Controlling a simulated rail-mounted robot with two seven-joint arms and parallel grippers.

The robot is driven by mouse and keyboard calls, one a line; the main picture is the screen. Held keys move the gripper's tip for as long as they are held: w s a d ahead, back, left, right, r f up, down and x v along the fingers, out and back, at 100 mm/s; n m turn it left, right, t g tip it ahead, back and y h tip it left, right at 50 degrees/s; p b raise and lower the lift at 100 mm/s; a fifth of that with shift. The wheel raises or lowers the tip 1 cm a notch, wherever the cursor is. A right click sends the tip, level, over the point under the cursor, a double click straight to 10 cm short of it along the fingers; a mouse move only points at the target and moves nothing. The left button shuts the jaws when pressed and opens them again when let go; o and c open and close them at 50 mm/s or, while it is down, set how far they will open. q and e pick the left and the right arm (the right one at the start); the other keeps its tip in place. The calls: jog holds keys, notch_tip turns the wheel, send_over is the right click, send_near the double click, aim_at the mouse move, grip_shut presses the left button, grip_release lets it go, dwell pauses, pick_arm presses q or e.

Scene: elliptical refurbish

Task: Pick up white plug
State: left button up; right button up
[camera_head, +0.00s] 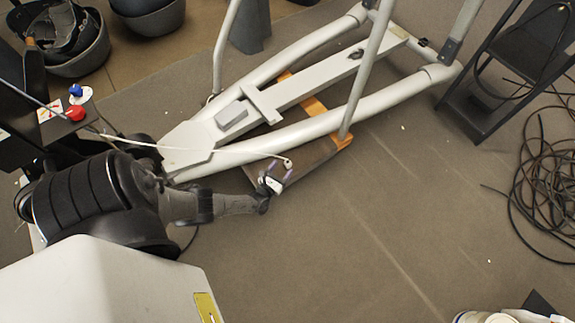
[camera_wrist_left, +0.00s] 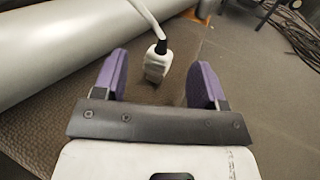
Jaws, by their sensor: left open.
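The white plug (camera_head: 287,163) hangs at the end of a white cable, just beyond my left gripper (camera_head: 275,174) in the head view. In the left wrist view the plug (camera_wrist_left: 157,62) sits between and slightly ahead of the two purple fingertips, nearer the left one, with its cable rising to the top. My left gripper (camera_wrist_left: 160,80) is open, with a gap on both sides of the plug and nothing held. Whether the plug rests on anything is hard to tell. My right gripper is not in view.
The grey elliptical frame (camera_head: 300,140) lies just beyond the plug, over a board with orange ends (camera_head: 315,108). Coiled black cables (camera_head: 545,185) lie at the right, near a black stand (camera_head: 500,85). Bins (camera_head: 75,50) stand at the upper left. The middle floor is clear.

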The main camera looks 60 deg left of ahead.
aim_at(287, 163)
pick_arm(q)
jog(key=b+x, duration=0.1)
jog(key=x, duration=0.3)
jog(key=shift+w+a+f+b, duration=0.15)
jog(key=shift+w+b, duration=0.1)
jog(key=shift+b, duration=0.15)
jog(key=shift+w+a, duration=0.1)
jog(key=shift+w, duration=0.1)
jog(key=shift+s, duration=0.15)
jog(key=shift+c, duration=1.3)
jog(key=c, duration=0.8)
